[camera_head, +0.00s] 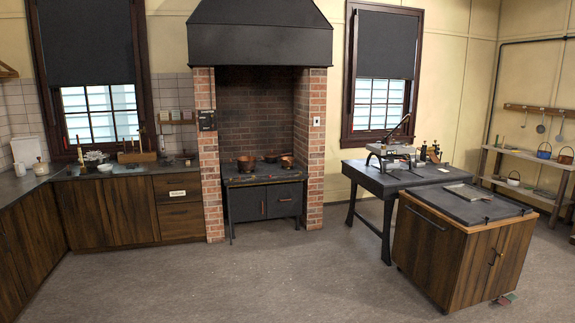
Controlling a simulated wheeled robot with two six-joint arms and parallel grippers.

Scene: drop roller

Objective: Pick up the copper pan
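Several copper-coloured pans stand on top of the dark stove in the brick alcove. One copper pan (246,163) is at the left of the stove top. Another copper pan (287,162) is at the right, and a flatter one (270,157) sits further back between them. Which of them is the task's pan I cannot tell. All are small and far off in this view. Neither of my grippers shows in the head view, so nothing is seen near the pans.
The stove (264,201) stands between brick pillars under a black hood (260,45). Wooden counters (118,211) line the left. A dark table (367,178) and a wooden cabinet (431,254) stand at right. The grey floor (270,275) before the stove is clear.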

